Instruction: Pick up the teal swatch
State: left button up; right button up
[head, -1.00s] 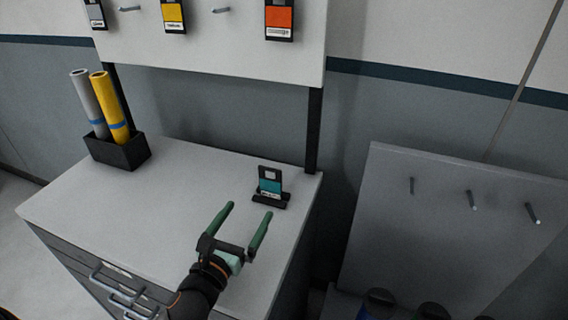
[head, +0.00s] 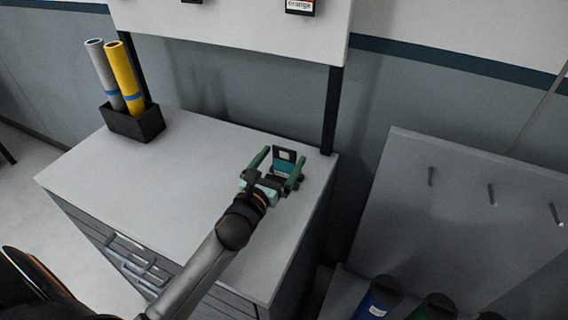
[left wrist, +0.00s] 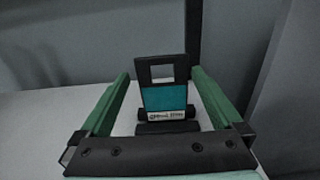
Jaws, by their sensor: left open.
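The teal swatch (head: 284,166) is a small dark card with a square hole at its top, a teal band and a white label. It stands upright in a small black holder on the cabinet top, near the right back corner. In the left wrist view the swatch (left wrist: 165,97) is centred between my green fingers. My left gripper (head: 281,168) is open, with one finger on each side of the swatch. Gaps show between the fingers and the card in the left wrist view. The holder is partly hidden by my gripper in the head view. My right gripper is not in view.
A black box (head: 135,122) with a grey roll and a yellow roll stands at the back left of the cabinet top (head: 150,185). A black post (head: 332,110) rises behind the swatch. A grey panel with pegs (head: 460,215) stands to the right. The cabinet's middle is clear.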

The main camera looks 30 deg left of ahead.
pick_arm(q)
jog(key=w, duration=0.4)
jog(key=shift+w+d+r, duration=0.1)
jog(key=shift+w+r, duration=0.05)
jog(key=c, duration=1.3)
jog(key=shift+o, duration=0.2)
jog(key=shift+r+p, duration=0.3)
jog(key=shift+r, duration=0.1)
jog(key=s+d+r+p, duration=0.2)
jog(key=s+d+r, duration=0.7)
jog(key=r, duration=0.3)
jog(key=shift+s+d, duration=0.3)
jog(key=shift+s, duration=0.4)
